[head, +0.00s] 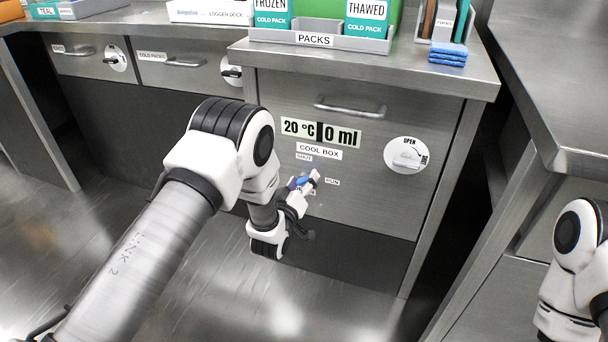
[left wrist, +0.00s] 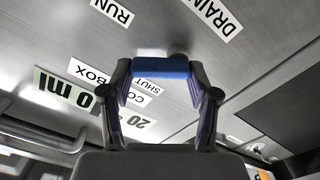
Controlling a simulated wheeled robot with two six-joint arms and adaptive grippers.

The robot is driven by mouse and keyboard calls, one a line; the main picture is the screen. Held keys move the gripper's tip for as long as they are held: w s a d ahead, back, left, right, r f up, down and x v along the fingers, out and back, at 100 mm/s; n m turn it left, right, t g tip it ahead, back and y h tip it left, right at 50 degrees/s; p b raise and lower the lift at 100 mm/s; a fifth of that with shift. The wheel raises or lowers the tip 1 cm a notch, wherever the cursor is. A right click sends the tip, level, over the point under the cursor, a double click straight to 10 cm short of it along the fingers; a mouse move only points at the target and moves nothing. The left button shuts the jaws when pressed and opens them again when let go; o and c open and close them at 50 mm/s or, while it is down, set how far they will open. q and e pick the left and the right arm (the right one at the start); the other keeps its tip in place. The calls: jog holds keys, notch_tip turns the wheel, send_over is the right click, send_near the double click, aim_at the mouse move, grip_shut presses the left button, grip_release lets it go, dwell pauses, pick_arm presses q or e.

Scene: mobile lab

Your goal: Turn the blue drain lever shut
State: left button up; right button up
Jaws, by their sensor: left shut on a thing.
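The blue drain lever (head: 301,181) sits low on the grey cool box front (head: 350,215), below the SHUT label (head: 304,156) and left of the RUN label (head: 332,182). In the left wrist view the blue lever (left wrist: 160,67) lies between the two fingertips, with the SHUT label (left wrist: 146,87), RUN label (left wrist: 112,11) and DRAIN label (left wrist: 210,17) around it. My left gripper (head: 306,184) is shut on the lever; it also shows in the left wrist view (left wrist: 160,72). The gripper hides part of the lever in the head view, and I cannot tell which label it points at.
The display (head: 320,132) reads 20 °C and 0 ml. A bar handle (head: 350,108) and a round OPEN/LOCK dial (head: 407,155) are on the same front. Packs stand in a tray (head: 318,40) on top. My right arm shows at the right edge; another counter (head: 560,120) stands there.

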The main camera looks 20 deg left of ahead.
pick_arm(q)
jog(key=n, duration=0.1)
jog(key=n+p, duration=0.2)
jog(key=shift+a+r, duration=0.25)
jog(key=shift+r, duration=0.05)
jog(key=n+p, duration=0.2)
jog(key=n, duration=0.1)
jog(key=shift+a+n, duration=0.25)
jog(key=shift+n, duration=0.05)
jog(key=n+p, duration=0.1)
jog(key=n, duration=0.1)
jog(key=n+p, duration=0.1)
jog(key=n, duration=0.1)
jog(key=shift+a+f+n, duration=0.15)
jog(key=shift+a+n, duration=0.15)
jog(key=shift+a, duration=0.1)
jog(key=o, duration=1.2)
jog(key=shift+c, duration=0.2)
jog(key=s, duration=1.2)
jog(key=shift+a, duration=0.25)
